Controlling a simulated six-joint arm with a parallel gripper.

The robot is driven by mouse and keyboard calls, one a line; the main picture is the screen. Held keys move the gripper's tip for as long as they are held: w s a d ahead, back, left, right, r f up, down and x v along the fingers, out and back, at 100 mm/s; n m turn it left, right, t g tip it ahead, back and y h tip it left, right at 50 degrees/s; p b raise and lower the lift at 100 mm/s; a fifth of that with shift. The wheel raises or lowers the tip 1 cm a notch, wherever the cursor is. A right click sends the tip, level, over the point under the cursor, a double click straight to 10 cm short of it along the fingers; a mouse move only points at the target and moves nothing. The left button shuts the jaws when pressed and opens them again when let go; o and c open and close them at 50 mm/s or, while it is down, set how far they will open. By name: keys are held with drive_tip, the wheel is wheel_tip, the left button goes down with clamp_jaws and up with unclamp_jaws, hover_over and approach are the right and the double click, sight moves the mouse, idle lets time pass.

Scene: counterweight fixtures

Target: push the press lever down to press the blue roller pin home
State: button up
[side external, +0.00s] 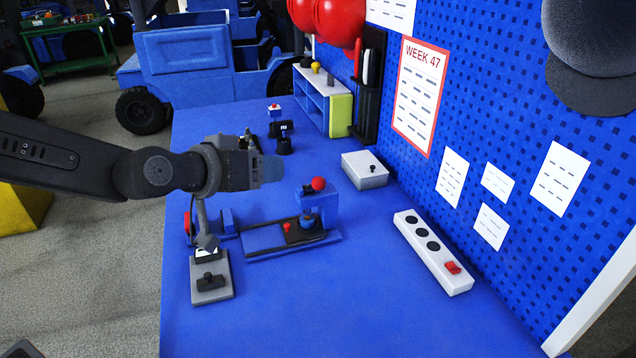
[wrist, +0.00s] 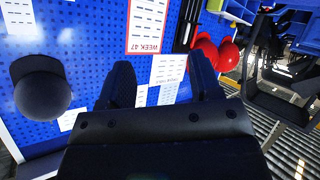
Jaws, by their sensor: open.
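The blue press (side external: 326,204) stands on a blue base plate (side external: 262,240) in the middle of the bench. Its lever ends in a red ball knob (side external: 318,184), which is raised at the top of the press. I cannot clearly pick out the blue roller pin among the blue parts. My gripper (side external: 272,168) points right in the side view, above the bench and a little left of and higher than the red knob. In the wrist view my gripper (wrist: 162,78) has its two dark fingers apart with nothing between them. The press does not show there.
A grey fixture (side external: 212,285) with a black knob lies front left. A white box (side external: 365,172) and a power strip (side external: 433,255) lie near the pegboard (side external: 470,110). A drill-like tool (side external: 284,140) stands behind the press. The front of the bench (side external: 350,310) is clear.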

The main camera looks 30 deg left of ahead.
drive_tip(key=w+d+f+n+t+y, duration=0.25)
drive_tip(key=w+d+f+y, duration=0.2)
drive_tip(key=f, duration=0.25)
drive_tip(key=n+t+y, duration=0.1)
drive_tip(key=t+y, duration=0.1)
drive_tip(key=y, duration=0.2)
approach(318, 188)
drive_tip(key=shift+h, duration=0.25)
drive_tip(key=x, duration=1.1)
drive_tip(key=shift+w+a+r, duration=0.1)
drive_tip(key=shift+w+a, duration=0.2)
drive_tip(key=shift+d, duration=0.1)
clamp_jaws()
